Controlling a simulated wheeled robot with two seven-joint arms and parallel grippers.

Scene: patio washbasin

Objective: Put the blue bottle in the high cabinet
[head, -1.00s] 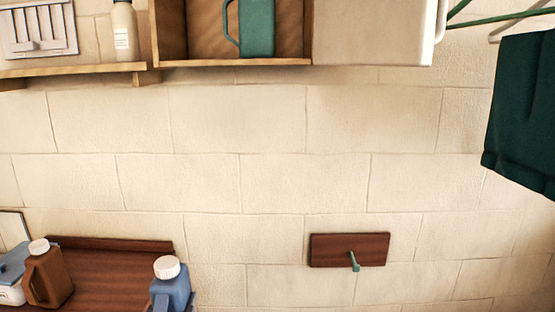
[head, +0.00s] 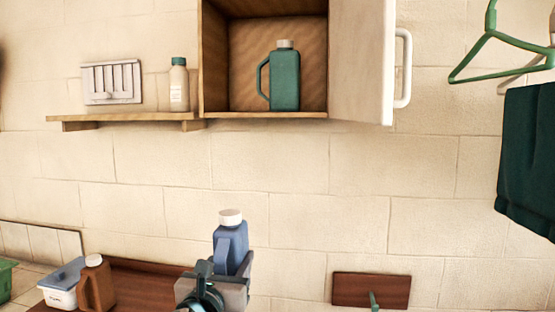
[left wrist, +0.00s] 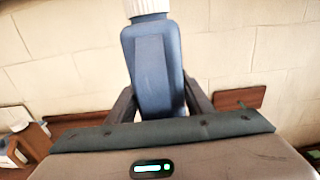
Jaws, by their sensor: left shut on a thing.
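The blue bottle (head: 231,246) with a white cap is upright in my left gripper (head: 222,268), raised in front of the wall in the head view. The gripper is shut on its lower part. In the left wrist view the blue bottle (left wrist: 153,68) stands between the two fingers (left wrist: 158,103). The high cabinet (head: 265,60) is on the wall above, with its white door (head: 360,60) swung open to the right. A green jug (head: 285,80) with a pale cap stands inside it. My right gripper is not in view.
A brown jug (head: 96,285) and a white-blue box (head: 63,284) stand below left.

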